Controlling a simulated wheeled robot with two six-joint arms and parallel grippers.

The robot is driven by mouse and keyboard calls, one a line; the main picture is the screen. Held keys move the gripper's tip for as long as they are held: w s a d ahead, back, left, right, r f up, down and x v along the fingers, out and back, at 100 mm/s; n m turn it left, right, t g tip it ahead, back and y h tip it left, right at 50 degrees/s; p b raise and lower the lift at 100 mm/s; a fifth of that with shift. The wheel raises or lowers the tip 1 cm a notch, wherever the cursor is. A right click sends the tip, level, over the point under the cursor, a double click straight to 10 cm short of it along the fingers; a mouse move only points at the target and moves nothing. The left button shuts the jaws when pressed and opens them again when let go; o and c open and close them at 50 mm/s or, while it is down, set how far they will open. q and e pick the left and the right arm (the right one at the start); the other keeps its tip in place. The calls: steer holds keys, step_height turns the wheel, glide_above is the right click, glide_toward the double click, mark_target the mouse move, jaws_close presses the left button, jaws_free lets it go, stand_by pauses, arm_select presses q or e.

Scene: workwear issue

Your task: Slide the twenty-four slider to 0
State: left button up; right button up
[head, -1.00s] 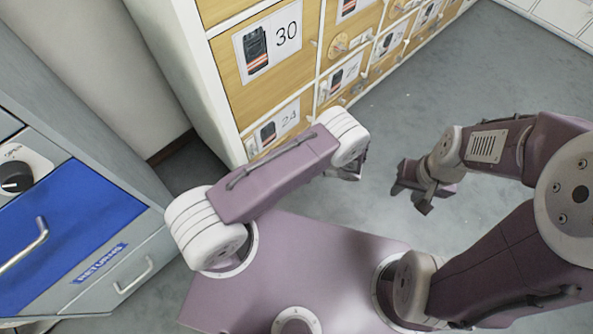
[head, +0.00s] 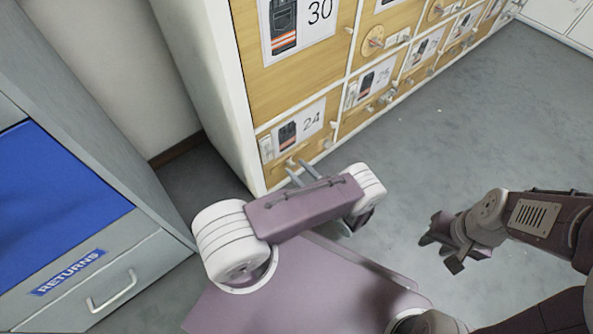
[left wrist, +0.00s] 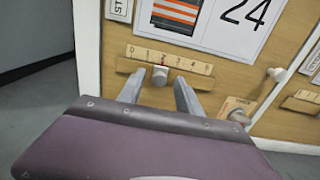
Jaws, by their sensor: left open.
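The twenty-four slider shows in the left wrist view: a pale knob (left wrist: 158,73) on a wooden scale strip (left wrist: 196,68) under the 24 label (left wrist: 210,22). The knob stands near 2, right of the 0 end, with a small red mark above it. My left gripper (left wrist: 158,90) is open, one finger on each side of the knob, apart from it as far as I can tell. In the head view, my left gripper (head: 298,173) is at the lower front of the 24 drawer (head: 306,112). My right gripper (head: 447,240) hangs over the floor; its jaw state is unclear.
The 30 drawer (head: 345,50) is above, and more drawers with knobs and dials run right. A round knob (left wrist: 275,74) and a small fitting (left wrist: 236,108) sit right of the scale. A grey cabinet with a RETURNS drawer (head: 110,290) stands left. Open floor lies right.

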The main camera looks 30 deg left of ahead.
arm_select(q)
steer(key=shift+w+a, duration=0.2)
steer(key=shift+a, duration=0.3)
jaws_close()
stand_by(1.1)
